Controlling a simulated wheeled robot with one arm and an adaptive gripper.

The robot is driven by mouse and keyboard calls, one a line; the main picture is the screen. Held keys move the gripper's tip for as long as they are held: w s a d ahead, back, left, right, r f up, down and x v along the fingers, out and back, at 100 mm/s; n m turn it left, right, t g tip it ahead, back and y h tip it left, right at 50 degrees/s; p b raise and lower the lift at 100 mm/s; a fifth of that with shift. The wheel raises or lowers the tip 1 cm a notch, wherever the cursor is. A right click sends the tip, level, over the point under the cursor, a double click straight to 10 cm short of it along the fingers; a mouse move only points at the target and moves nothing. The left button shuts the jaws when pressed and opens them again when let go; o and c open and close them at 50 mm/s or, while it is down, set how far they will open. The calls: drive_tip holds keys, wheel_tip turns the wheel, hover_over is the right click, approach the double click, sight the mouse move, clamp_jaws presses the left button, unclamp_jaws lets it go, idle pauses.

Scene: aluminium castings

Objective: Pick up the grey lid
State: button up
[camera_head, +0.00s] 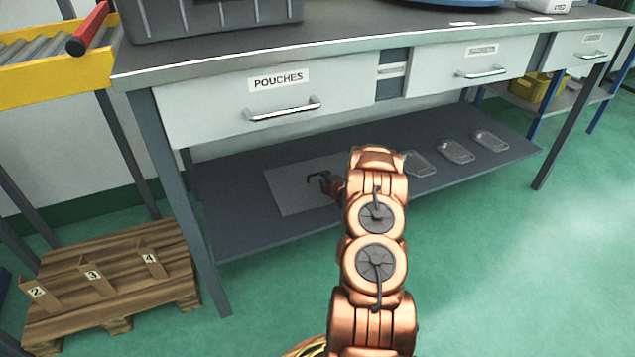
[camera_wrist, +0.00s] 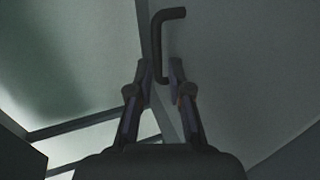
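The grey lid (camera_head: 292,192) appears as a flat, light grey plate on the dark lower shelf, partly hidden by my arm. A dark bent handle (camera_head: 318,177) stands on it, just left of my gripper (camera_head: 330,184). In the wrist view, the grey surface (camera_wrist: 235,75) fills the right side, with the dark C-shaped handle (camera_wrist: 157,45) in front of it. My gripper (camera_wrist: 161,68) has its two fingers apart, one on each side of the handle's lower part. A narrow gap seems to show beside the handle, so the fingers do not look closed on it.
The workbench (camera_head: 360,43) with its drawers overhangs the lower shelf (camera_head: 235,220). Several clear trays (camera_head: 456,151) lie on the shelf to the right. A bench leg (camera_head: 185,190) stands at left, beside a wooden pallet (camera_head: 120,305). Green floor is free at right.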

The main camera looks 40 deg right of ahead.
sight(319, 177)
drive_tip(key=b+x, duration=0.2)
drive_tip(key=x, duration=0.1)
drive_tip(key=shift+w+d+f, duration=0.15)
drive_tip(key=shift+d, duration=0.05)
drive_tip(key=shift+w+d+f+b, duration=0.1)
drive_tip(key=shift+w+b, duration=0.1)
drive_tip(key=shift+w, duration=0.2)
drive_tip(key=shift+w+d+b, duration=0.1)
drive_tip(key=shift+w+b, duration=0.05)
drive_tip(key=shift+w, duration=0.25)
drive_tip(key=shift+c, duration=0.5)
clamp_jaws()
